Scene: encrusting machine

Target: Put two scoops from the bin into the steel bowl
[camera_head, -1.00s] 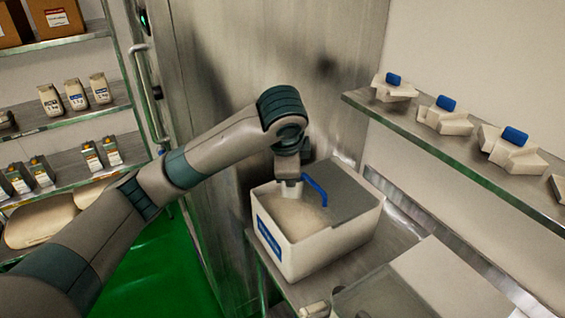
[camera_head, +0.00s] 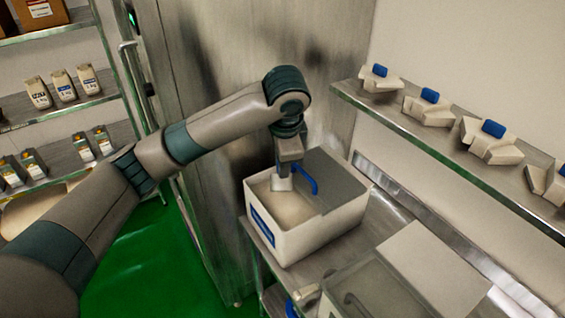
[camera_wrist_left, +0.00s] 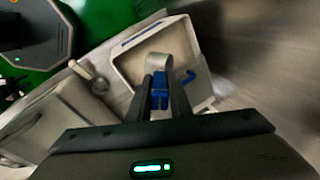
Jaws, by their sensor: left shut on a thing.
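The white bin (camera_head: 305,238) with a blue label stands open on the steel table, holding pale powder (camera_head: 290,207). A grey lid covers its right part. My left gripper (camera_head: 289,158) is over the bin's open part, shut on the blue handle (camera_head: 310,182) of a scoop. The pale scoop head (camera_head: 281,184) is tilted at the powder; whether it is loaded is unclear. In the left wrist view, the fingers (camera_wrist_left: 160,100) close on the blue handle, with the grey scoop head (camera_wrist_left: 157,68) beyond, inside the bin (camera_wrist_left: 125,62). No steel bowl is recognisable. My right gripper is not in view.
A second bin with a clear lid (camera_head: 375,292) stands nearer on the table. A wall shelf (camera_head: 445,146) with blue-topped pale parts runs along the right.

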